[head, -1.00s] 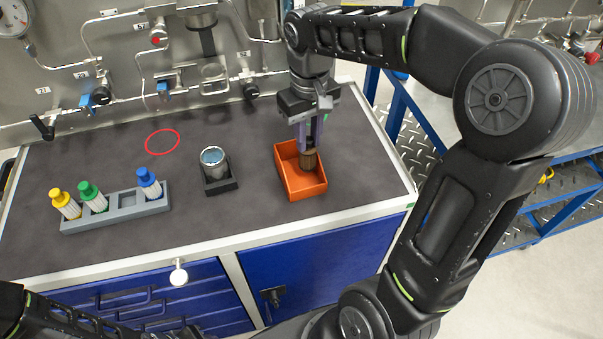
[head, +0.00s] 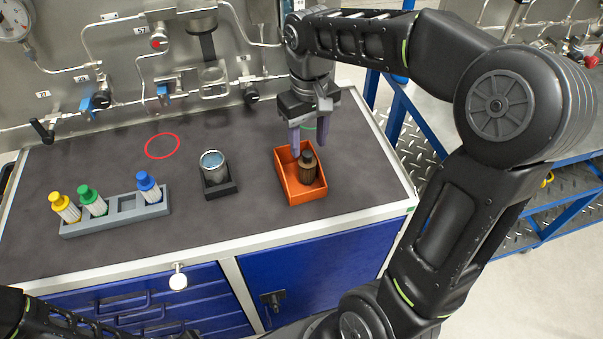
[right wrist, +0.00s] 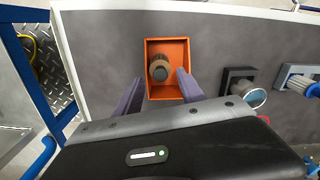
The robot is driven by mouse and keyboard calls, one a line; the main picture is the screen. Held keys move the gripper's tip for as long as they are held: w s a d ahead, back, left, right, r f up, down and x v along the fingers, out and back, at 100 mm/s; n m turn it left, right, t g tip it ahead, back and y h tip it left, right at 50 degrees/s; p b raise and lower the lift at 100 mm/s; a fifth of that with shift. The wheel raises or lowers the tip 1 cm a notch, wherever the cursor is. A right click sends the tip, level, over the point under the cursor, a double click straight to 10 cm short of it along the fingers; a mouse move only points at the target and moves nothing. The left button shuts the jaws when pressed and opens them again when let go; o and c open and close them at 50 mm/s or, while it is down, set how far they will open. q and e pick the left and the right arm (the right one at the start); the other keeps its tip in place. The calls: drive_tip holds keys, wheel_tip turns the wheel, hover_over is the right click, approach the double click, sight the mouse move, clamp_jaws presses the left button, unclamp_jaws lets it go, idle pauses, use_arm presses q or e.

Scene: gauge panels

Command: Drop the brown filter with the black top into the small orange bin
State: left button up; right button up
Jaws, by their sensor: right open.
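The brown filter with the black top (head: 307,169) stands inside the small orange bin (head: 310,197). In the right wrist view the filter (right wrist: 159,69) also shows within the walls of the orange bin (right wrist: 185,70). My right gripper (head: 309,150) is open and empty, above and at the back of the bin, with its purple fingers apart and clear of the filter. In the right wrist view its fingers (right wrist: 157,92) show on both sides of the bin's near edge. My left gripper is not in view; only part of my left arm shows at the lower left.
A grey rack (head: 120,218) holds yellow, green and blue topped filters, with an empty slot. A metal cup (head: 213,166) stands in a dark holder (head: 222,189). A red ring (head: 162,146) marks the worktop. Pipes and gauges line the back panel.

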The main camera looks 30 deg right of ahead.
wheel_tip(320, 180, up, 7)
drive_tip(key=shift+r, duration=0.2)
drive_tip(key=shift+f, duration=0.1)
idle(0.9)
